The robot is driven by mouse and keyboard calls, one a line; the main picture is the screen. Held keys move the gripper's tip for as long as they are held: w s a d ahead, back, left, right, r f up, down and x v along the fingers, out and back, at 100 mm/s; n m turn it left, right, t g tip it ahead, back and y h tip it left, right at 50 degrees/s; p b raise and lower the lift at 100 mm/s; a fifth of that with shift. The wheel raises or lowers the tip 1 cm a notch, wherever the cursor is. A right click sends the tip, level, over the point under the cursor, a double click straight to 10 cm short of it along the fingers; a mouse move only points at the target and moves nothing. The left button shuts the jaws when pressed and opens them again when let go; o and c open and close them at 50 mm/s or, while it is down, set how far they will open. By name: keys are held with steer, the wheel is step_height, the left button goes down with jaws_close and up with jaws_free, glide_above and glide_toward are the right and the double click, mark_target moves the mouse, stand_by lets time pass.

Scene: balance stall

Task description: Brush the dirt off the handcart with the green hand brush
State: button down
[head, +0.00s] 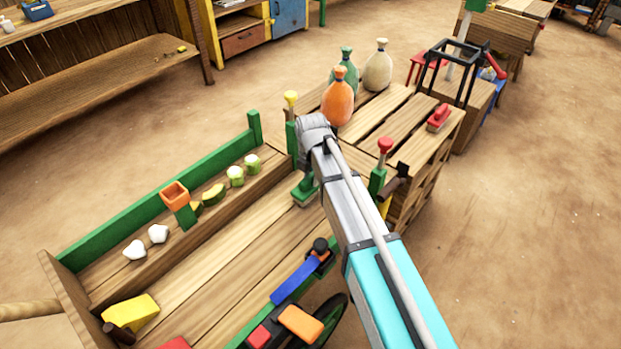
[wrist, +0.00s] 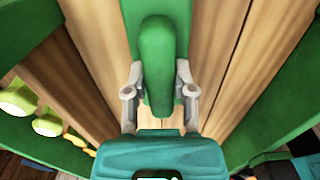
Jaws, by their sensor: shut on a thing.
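The handcart (head: 235,245) has a plank bed and green side rails, and runs from the lower left to the middle of the head view. Its planks also show in the wrist view (wrist: 215,60). The green hand brush (head: 305,190) is at the cart's far end, low over or on the planks; I cannot tell whether it touches them. In the wrist view my gripper (wrist: 158,78) is shut on the brush's handle (wrist: 157,50), one finger on each side. My arm hides the fingers in the head view. I cannot make out dirt on the planks.
A yellow block (head: 131,312) lies at the near end. Beyond the cart, a slatted wooden stand holds several sacks, including an orange one (head: 338,103), and a red brush (head: 439,117).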

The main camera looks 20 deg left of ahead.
steer(key=shift+r, duration=0.1)
steer(key=shift+r+p, duration=2.9)
steer(key=shift+p, duration=0.15)
steer(key=shift+r, duration=0.15)
steer(key=shift+r+p, duration=1.4)
steer(key=shift+p, duration=0.1)
